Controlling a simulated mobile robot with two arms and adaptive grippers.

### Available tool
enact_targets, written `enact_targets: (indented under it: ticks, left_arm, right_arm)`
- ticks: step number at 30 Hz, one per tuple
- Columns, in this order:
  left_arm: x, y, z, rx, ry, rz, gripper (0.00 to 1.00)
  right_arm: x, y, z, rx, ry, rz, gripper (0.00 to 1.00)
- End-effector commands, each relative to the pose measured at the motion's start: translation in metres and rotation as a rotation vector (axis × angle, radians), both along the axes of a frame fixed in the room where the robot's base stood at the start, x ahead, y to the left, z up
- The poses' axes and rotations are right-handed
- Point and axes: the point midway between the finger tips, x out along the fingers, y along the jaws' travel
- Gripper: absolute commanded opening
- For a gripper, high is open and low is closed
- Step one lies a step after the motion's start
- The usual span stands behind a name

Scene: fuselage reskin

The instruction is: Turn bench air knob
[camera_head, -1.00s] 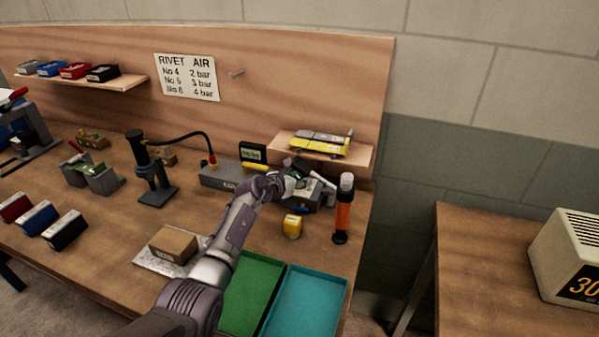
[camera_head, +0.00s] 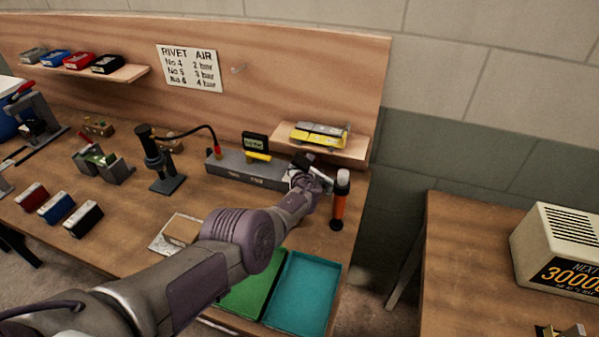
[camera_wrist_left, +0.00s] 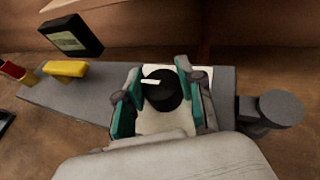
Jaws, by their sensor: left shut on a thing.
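The bench air unit is a long grey box (camera_head: 235,167) at the back right of the bench, also seen in the wrist view (camera_wrist_left: 75,95). It carries a small dark display (camera_head: 255,142), a yellow lever (camera_head: 258,156) and a red hose fitting. The display text is too small to read. A round black knob (camera_wrist_left: 163,92) with a white mark pointing left is at the box's right part. My left gripper (camera_head: 306,178) is shut on the knob, its teal-padded fingers (camera_wrist_left: 160,100) on either side. My right gripper is out of view.
An orange-and-black tube (camera_head: 339,205) stands upright close right of my gripper. A small shelf (camera_head: 350,148) with yellow and grey items is just behind. Green (camera_head: 248,290) and teal (camera_head: 302,295) trays lie in front. A grey cylinder (camera_wrist_left: 281,108) lies right of the box.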

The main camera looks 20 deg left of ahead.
Motion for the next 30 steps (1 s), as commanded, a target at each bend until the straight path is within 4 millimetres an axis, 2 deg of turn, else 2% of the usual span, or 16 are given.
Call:
enact_targets:
  ticks: [1, 6, 24, 25, 29, 30]
  left_arm:
    - [0.003, 0.0, 0.001, 0.003, -0.008, 0.022, 0.03]
    - [0.002, 0.0, 0.002, 0.004, -0.006, 0.082, 0.03]
    - [0.001, 0.0, 0.003, 0.0, -0.002, 0.115, 0.03]
    - [0.001, 0.0, 0.003, 0.0, -0.002, 0.115, 0.42]
    - [0.001, 0.0, 0.002, 0.001, -0.001, 0.114, 0.64]
    - [0.001, 0.0, 0.002, 0.0, 0.0, 0.114, 0.64]
  right_arm:
    - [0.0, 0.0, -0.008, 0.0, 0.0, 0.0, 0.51]
    - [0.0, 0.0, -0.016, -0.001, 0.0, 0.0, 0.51]
    - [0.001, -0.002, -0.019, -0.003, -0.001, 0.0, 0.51]
    - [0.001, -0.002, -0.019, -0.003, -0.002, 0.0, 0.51]
    - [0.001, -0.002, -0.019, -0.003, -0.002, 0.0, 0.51]
    - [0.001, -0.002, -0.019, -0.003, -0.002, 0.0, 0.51]
